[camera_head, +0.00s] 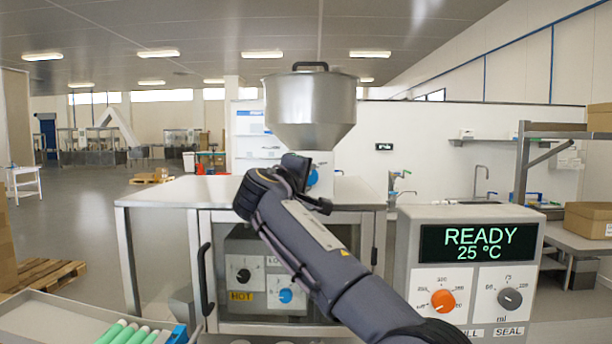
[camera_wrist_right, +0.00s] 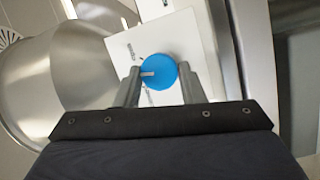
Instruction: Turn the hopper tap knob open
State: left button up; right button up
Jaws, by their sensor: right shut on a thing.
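The steel hopper (camera_head: 310,105) stands at the centre, above the table top. Its blue tap knob (camera_head: 312,177) shows only partly in the head view, behind my right gripper. In the right wrist view the round blue knob (camera_wrist_right: 158,72) sits on a white plate (camera_wrist_right: 185,40) with printed marks, and a pale pointer line on it points left. My right gripper (camera_wrist_right: 157,76) has one finger on each side of the knob and is shut on it. In the head view my right gripper (camera_head: 305,175) reaches up to the hopper's front. My left gripper is not in view.
A cabinet with a handle (camera_head: 206,280) and dials, one marked HOT, stands below the table top (camera_head: 165,190). A control box (camera_head: 470,265) reading READY 25 °C stands at right. A tray (camera_head: 60,325) with green tubes lies at lower left.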

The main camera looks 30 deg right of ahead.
jog(key=m+y+p, duration=0.1)
jog(key=m, duration=0.2)
jog(key=shift+r+g, duration=0.15)
jog(key=shift+g, duration=0.15)
jog(key=shift+m+y+p, duration=0.3)
jog(key=shift+m+y, duration=0.2)
jog(key=shift+m, duration=0.7)
jog(key=o, duration=0.7)
jog(key=shift+s, duration=0.1)
jog(key=shift+s+a, duration=0.2)
jog(key=shift+a, duration=0.05)
jog(key=b+v, duration=0.2)
jog(key=v, duration=0.5)
jog(key=shift+r, duration=0.15)
